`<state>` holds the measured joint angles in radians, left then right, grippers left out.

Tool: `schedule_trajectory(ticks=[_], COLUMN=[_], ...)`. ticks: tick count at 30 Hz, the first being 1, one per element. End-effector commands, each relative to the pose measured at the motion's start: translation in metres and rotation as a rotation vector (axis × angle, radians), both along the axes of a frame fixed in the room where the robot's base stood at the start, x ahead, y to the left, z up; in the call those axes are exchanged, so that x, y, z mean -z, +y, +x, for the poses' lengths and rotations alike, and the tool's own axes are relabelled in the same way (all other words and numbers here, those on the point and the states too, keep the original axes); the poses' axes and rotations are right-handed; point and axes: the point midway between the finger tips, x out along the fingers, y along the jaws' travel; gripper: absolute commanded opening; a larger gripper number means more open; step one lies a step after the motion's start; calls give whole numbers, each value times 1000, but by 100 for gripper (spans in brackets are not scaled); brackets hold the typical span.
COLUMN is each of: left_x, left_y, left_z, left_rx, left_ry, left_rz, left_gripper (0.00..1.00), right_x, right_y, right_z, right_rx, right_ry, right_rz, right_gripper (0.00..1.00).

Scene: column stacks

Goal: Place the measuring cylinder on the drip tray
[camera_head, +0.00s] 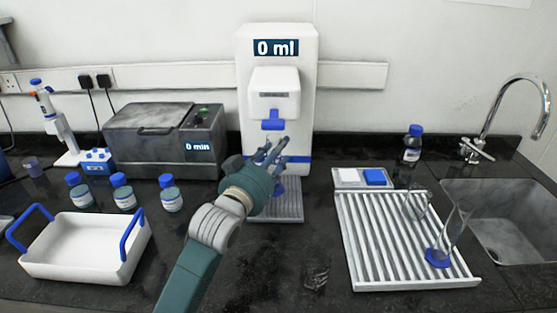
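The grey ribbed drip tray (283,208) lies under the white dispenser (305,100), whose display reads 0 ml. My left gripper (269,149) is in front of the dispenser, below its blue nozzle and above the drip tray. Its fingers look apart, with nothing visible between them. It is well to the left of the cylinder, and its wrist hides the tray's left part. My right gripper is not in view.
The draining rack (375,245) also holds a glass beaker (416,204). A small clear glass (316,276) is on the counter in front. A white bin (80,250) and several blue-capped bottles are at left. A sink (505,230) is at far right.

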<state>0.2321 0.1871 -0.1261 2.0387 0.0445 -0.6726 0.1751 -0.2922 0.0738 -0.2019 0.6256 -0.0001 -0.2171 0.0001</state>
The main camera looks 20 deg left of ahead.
Motion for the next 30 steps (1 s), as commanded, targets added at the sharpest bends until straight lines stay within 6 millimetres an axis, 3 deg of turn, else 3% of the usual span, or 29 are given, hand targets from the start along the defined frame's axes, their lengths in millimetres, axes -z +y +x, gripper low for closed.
schedule_trajectory(ticks=[5, 12, 23, 24, 27, 30], left_x=[3, 33, 37, 39, 38, 38], left_y=[-2, -2, -2, -2, -2, -2], left_z=[12, 12, 11, 11, 11, 11], left_rx=[1, 1, 1, 1, 1, 1], left_ry=[1, 1, -1, 0, 0, 0], left_rz=[0, -1, 0, 0, 0, 0], left_gripper=[0, 0, 0, 40, 57, 57], right_x=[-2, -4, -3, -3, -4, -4], right_y=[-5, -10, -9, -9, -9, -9], right_z=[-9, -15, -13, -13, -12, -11], right_rx=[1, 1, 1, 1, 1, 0], right_ry=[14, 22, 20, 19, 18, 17], right_rz=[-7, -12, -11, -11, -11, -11], right_gripper=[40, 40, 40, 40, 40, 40])
